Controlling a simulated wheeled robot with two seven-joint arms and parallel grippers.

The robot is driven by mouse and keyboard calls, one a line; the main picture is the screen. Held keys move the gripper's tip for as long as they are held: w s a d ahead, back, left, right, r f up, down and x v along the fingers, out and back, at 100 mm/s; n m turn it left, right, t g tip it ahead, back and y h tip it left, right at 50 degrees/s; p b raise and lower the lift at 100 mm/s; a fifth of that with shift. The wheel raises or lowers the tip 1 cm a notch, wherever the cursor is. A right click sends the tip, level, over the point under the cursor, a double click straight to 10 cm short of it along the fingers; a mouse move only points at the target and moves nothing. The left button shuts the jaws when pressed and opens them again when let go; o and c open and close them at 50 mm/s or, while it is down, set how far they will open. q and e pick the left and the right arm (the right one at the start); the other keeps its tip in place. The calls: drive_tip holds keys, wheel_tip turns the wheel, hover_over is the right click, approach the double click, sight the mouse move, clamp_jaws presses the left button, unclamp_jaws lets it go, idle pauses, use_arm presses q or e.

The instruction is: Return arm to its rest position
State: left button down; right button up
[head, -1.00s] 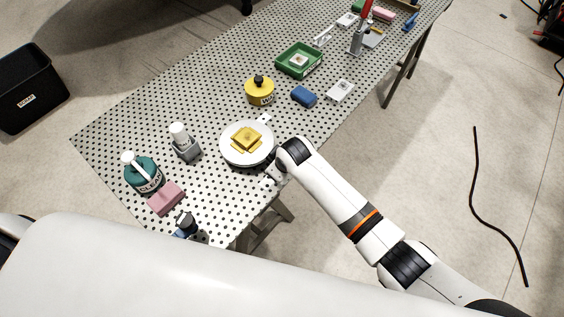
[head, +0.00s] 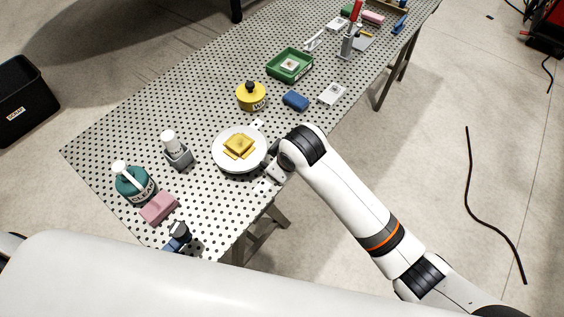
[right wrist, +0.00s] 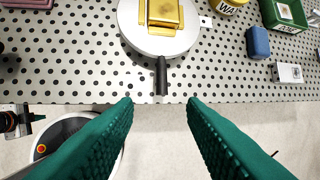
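My right arm (head: 350,195) reaches in from the lower right in the head view. Its gripper (head: 273,173) is beside the near edge of the perforated table, just right of a white round dish, and is partly hidden by the wrist. In the right wrist view the two green-padded fingers of the gripper (right wrist: 160,102) are spread with nothing between them. The dish (right wrist: 172,40) lies beyond the fingertips, with its dark handle (right wrist: 161,75) pointing toward the gap. Yellow folded pieces (head: 239,145) lie on the dish. My left gripper is not seen.
The perforated table (head: 210,110) holds a teal bottle (head: 133,184), pink block (head: 159,207), grey holder (head: 178,155), yellow pot (head: 251,97), blue block (head: 295,100) and green tray (head: 290,66). Open floor lies right of the table, with a black cable (head: 469,190).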

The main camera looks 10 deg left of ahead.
idle(0.3)
drive_tip(key=d+f+m+b, duration=0.1)
drive_tip(key=d+f+m, duration=0.15)
drive_tip(key=f, duration=0.65)
drive_tip(key=d+f+m, duration=0.2)
drive_tip(key=d+f, duration=0.2)
drive_tip(key=f, duration=0.4)
drive_tip(key=s+d+f+m, duration=0.1)
drive_tip(key=s+d+f, duration=0.15)
drive_tip(key=f, duration=0.25)
drive_tip(key=s+d+f+m+g+h+b, duration=0.1)
drive_tip(key=s+d+f, duration=0.1)
drive_tip(key=d+f, duration=0.25)
drive_tip(key=s+d+f+m, duration=0.1)
drive_tip(key=s+d+f, duration=0.1)
drive_tip(key=f, duration=0.4)
drive_tip(key=s+d+f+m, duration=0.1)
drive_tip(key=s+d+f, duration=0.4)
drive_tip(key=s, duration=0.5)
drive_tip(key=s+d+f+m+g+h+b, duration=0.1)
drive_tip(key=s+d+f, duration=0.5)
drive_tip(key=s, duration=0.4)
drive_tip(key=s+d+f+m+h+b, duration=0.1)
drive_tip(key=s+d+f, duration=0.4)
drive_tip(key=s, duration=0.5)
drive_tip(key=shift+s+d+f+g, duration=0.2)
drive_tip(key=shift+s+d+g, duration=0.15)
drive_tip(key=shift+d+g, duration=0.1)
